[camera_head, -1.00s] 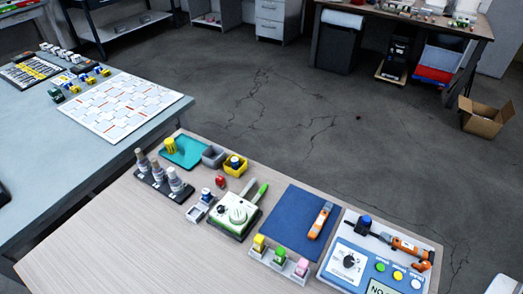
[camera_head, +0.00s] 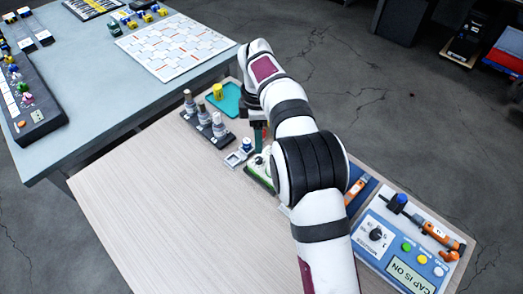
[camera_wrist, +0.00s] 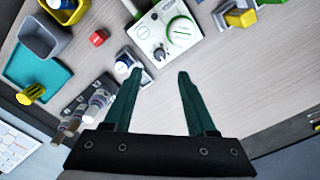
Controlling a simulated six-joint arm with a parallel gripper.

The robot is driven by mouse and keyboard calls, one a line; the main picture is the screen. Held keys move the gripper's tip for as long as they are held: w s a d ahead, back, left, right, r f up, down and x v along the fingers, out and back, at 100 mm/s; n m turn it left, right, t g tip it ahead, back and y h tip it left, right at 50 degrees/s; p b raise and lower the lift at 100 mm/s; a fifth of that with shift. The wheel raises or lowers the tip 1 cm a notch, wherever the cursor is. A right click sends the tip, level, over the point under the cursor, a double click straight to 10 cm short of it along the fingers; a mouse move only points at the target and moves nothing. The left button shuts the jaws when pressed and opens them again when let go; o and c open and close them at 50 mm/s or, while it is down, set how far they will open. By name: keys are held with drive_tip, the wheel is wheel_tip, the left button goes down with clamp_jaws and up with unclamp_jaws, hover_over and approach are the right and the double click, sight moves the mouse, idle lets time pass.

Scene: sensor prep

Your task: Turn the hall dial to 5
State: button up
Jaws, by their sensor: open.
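The blue panel (camera_head: 405,245) at the right of the bench has a black dial (camera_head: 376,233), several coloured buttons and a display reading "CAP IS ON". The dial's markings are too small to read. I cannot tell which dial is the hall dial. My gripper (camera_wrist: 157,73) is open and empty, its fingertips pointing toward the device, with the left one beside a small grey holder (camera_wrist: 131,66).
A black rack of grey-and-white bottles (camera_head: 205,130) and a teal tray (camera_head: 232,113) stand left of my arm. A blue mat (camera_head: 366,185) with an orange tool lies right of it. The front left of the bench is clear. A red block (camera_wrist: 99,38) lies nearby.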

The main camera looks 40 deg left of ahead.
sight(259, 159)
wheel_tip(259, 159, down, 8)
drive_tip(key=shift+f, duration=0.2)
clamp_jaws()
